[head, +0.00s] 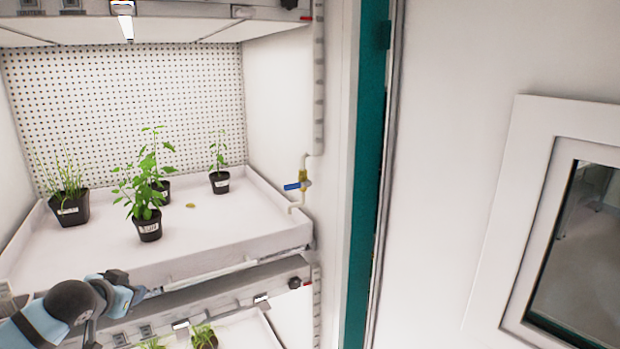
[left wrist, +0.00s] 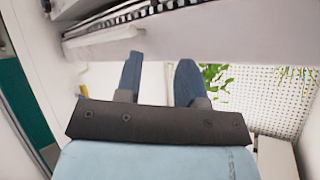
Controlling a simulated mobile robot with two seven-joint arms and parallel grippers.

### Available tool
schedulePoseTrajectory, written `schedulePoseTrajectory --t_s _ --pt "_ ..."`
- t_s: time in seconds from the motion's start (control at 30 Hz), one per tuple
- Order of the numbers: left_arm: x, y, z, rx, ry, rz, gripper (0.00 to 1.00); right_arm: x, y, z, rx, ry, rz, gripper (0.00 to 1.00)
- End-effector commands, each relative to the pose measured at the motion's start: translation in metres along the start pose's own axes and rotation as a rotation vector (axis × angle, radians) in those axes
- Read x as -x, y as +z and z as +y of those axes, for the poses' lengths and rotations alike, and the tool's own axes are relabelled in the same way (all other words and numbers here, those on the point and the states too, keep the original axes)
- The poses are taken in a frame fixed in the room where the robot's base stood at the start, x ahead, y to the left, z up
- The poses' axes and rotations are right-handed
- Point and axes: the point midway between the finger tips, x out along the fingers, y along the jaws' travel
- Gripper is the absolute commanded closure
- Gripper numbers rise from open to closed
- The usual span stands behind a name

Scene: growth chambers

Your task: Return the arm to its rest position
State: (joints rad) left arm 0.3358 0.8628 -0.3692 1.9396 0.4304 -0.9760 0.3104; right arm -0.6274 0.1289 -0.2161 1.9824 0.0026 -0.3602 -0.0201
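My left arm (head: 75,302) comes in at the lower left of the head view, in front of the tray's front edge. Its gripper's fingers cannot be made out clearly there. In the left wrist view my left gripper (left wrist: 159,70) shows two blue fingers standing apart with nothing held between them. A pale shelf or tray edge lies beyond the fingertips. My right arm and gripper are in neither view.
A white tray (head: 205,262) in the chamber carries several potted plants, including a tall leafy one (head: 148,229) and a grassy one (head: 69,207). A blue-handled valve (head: 293,186) is at the tray's right. A white door with a window (head: 590,230) stands at right.

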Motion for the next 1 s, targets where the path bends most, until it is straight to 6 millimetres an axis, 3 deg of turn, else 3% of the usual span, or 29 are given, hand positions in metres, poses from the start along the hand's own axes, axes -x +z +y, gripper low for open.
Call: schedulePoseTrajectory --t_s 0.03,0.17,0.3,0.4,0.6,1.0 --pt "0.001 0.021 0.028 -0.001 0.031 -0.031 0.64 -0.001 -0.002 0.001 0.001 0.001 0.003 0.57" --pt "0.016 0.074 0.095 -0.006 0.091 -0.118 0.64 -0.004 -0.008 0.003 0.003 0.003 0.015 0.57" --pt "0.054 0.135 0.162 0.011 0.145 -0.236 0.64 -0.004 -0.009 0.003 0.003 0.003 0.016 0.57" --pt "0.088 0.172 0.195 0.033 0.167 -0.323 0.64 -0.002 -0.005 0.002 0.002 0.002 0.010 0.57" --pt "0.143 0.220 0.227 0.078 0.178 -0.463 0.64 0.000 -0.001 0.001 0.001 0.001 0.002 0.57" --pt "0.227 0.272 0.250 0.157 0.167 -0.675 0.64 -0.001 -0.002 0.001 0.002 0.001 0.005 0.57"
